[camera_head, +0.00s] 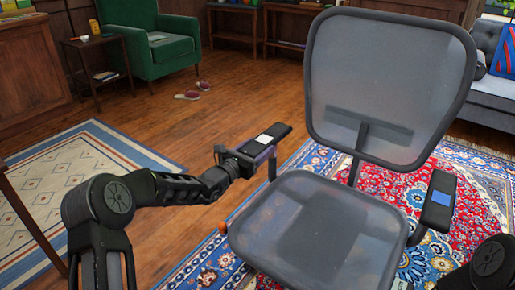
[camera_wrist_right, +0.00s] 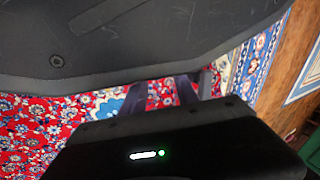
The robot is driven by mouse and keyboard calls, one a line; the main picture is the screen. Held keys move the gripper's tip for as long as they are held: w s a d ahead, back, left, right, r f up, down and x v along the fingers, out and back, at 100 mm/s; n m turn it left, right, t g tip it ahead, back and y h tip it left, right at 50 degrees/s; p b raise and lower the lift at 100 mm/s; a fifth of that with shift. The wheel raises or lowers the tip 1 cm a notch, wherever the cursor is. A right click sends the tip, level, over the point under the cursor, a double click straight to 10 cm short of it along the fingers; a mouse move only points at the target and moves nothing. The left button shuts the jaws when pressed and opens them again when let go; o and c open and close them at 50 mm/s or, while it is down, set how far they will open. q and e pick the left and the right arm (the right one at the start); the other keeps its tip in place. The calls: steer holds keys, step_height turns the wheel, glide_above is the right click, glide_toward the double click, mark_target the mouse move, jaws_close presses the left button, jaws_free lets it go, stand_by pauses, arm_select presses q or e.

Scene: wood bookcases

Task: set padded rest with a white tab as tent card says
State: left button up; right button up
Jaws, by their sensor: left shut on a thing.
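A grey mesh office chair (camera_head: 318,230) stands on the rug. Its left padded rest (camera_head: 283,131) is black with a white tab on top. My left gripper (camera_head: 247,158) is shut on this rest from its near, outer side. The rest on the right (camera_head: 437,208) is black with a blue tab. My right arm shows only in part at the bottom right corner of the head view. In the right wrist view, dark finger-like parts (camera_wrist_right: 165,96) show below a large dark surface; their opening is unclear. I cannot make out a tent card.
A green armchair (camera_head: 150,45) and a small side table (camera_head: 98,62) stand at the back left. Slippers (camera_head: 188,95) lie on the wood floor. A grey sofa (camera_head: 490,95) is at the right. A patterned red and blue rug (camera_head: 395,190) lies under the chair.

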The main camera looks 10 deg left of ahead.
arm_select(q)
jaws_close()
steer(key=shift+r+p, duration=1.15)
steer(key=shift+r, duration=0.6)
steer(key=shift+f, duration=0.1)
steer(key=o, duration=1.5)
jaws_free()
steer(key=shift+f, duration=0.1)
